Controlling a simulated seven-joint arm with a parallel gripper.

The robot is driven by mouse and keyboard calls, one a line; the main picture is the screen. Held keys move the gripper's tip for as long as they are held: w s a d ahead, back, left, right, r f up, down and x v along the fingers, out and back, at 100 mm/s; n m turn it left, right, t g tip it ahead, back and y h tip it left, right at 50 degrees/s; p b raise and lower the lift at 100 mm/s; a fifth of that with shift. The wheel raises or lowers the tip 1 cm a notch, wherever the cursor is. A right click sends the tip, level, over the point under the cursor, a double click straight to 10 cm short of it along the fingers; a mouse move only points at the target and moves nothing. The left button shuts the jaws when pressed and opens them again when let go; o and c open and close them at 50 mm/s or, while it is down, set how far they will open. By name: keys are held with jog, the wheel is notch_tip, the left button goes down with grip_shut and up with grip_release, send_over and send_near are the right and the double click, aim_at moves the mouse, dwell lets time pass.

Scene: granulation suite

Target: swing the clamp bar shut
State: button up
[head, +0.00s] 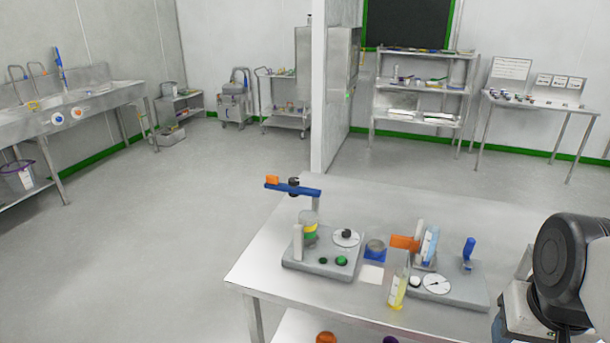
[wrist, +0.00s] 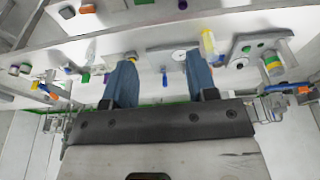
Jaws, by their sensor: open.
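A blue bar with an orange end (head: 293,188), which looks like the clamp bar, sits high on a post of the left grey stand (head: 330,272). It points left in the head view, above a jar banded in yellow and green (head: 310,229). In the wrist view the bar (wrist: 285,88) and jar (wrist: 273,66) are at the right. My gripper (wrist: 160,60) is open and empty, its two blue-grey fingers apart. The fingers are out of sight in the head view. It is apart from the bar; whether the bar's far end is latched cannot be told.
A yellow vial (head: 398,289) and a small metal cup (head: 375,247) stand between the stands. The table's left rear (head: 350,195) is clear.

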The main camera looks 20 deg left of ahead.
jog(key=w+a+r+n, duration=0.1)
jog(key=w+a+r, duration=0.1)
jog(key=w, duration=0.3)
jog(key=w+a+r+n, duration=0.2)
jog(key=w+a, duration=0.1)
jog(key=w, duration=0.3)
jog(key=w+a+r+n, duration=0.1)
jog(key=w+a+r, duration=0.1)
jog(key=w, duration=0.4)
jog(key=shift+w+a+r+n+g, duration=0.15)
jog(key=shift+a+r+n+g, duration=0.2)
jog(key=shift+r, duration=0.15)
jog(key=shift+c, duration=0.6)
jog(key=w+a+r+n, duration=0.2)
jog(key=w+a, duration=0.5)
jog(key=w, duration=0.2)
jog(key=n+g, duration=0.2)
jog(key=n, duration=0.9)
send_over(272, 176)
jog(key=f, duration=1.4)
jog(key=shift+d+f, duration=0.2)
jog(key=shift+d, duration=0.2)
jog(key=shift+w+a+f, duration=0.1)
jog(key=shift+a+f, duration=0.1)
jog(key=shift+a, duration=0.3)
jog(key=shift+f, duration=0.1)
jog(key=shift+f, duration=3.85)
